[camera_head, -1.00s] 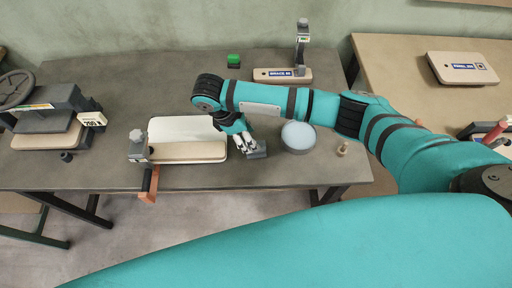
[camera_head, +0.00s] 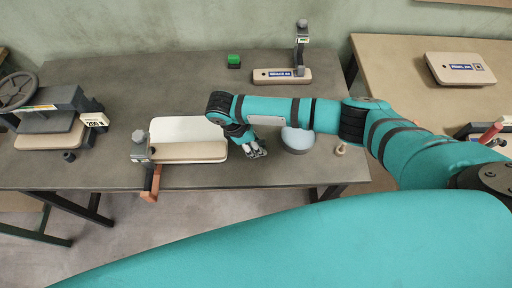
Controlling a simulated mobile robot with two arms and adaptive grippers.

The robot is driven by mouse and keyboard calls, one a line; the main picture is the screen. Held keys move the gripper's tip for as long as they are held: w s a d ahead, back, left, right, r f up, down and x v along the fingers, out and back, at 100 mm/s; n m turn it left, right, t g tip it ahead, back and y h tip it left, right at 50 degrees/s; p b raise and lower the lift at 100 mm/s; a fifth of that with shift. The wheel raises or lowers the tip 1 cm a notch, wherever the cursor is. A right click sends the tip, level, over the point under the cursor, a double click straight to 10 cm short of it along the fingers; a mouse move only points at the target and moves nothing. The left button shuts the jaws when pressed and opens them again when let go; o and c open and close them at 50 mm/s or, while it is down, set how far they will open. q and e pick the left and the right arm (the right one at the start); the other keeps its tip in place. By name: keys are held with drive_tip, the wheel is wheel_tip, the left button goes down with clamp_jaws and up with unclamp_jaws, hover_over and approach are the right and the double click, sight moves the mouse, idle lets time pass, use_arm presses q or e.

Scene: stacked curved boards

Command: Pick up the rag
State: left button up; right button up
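My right gripper (camera_head: 254,149) is low over the grey workbench (camera_head: 200,75), just right of the white and tan curved board. Its arm comes in from the right. A small flat grey piece, perhaps the rag, showed at its fingertips earlier. The gripper now covers that spot, and I cannot make out the piece apart from the fingers. Whether the fingers are open or shut on it is too small to tell. My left gripper is not in view.
A curved board (camera_head: 188,152) with a clamp (camera_head: 140,147) is at the bench's front edge. A pale blue round container (camera_head: 298,141) stands close right of the gripper. The bench's back left is clear.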

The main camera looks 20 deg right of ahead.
sight(260, 143)
drive_tip(key=shift+c, duration=0.5)
drive_tip(key=shift+r, duration=0.1)
drive_tip(key=shift+r, duration=0.55)
wheel_tip(260, 143, up, 2)
drive_tip(key=shift+b, duration=0.5)
drive_tip(key=s+a+r, duration=0.1)
drive_tip(key=s+a, duration=0.1)
drive_tip(key=s, duration=0.5)
drive_tip(key=s+a, duration=0.2)
drive_tip(key=s, duration=0.6)
drive_tip(key=shift+s+a+r, duration=0.2)
drive_tip(key=shift+a+r, duration=0.1)
drive_tip(key=shift+r, duration=0.1)
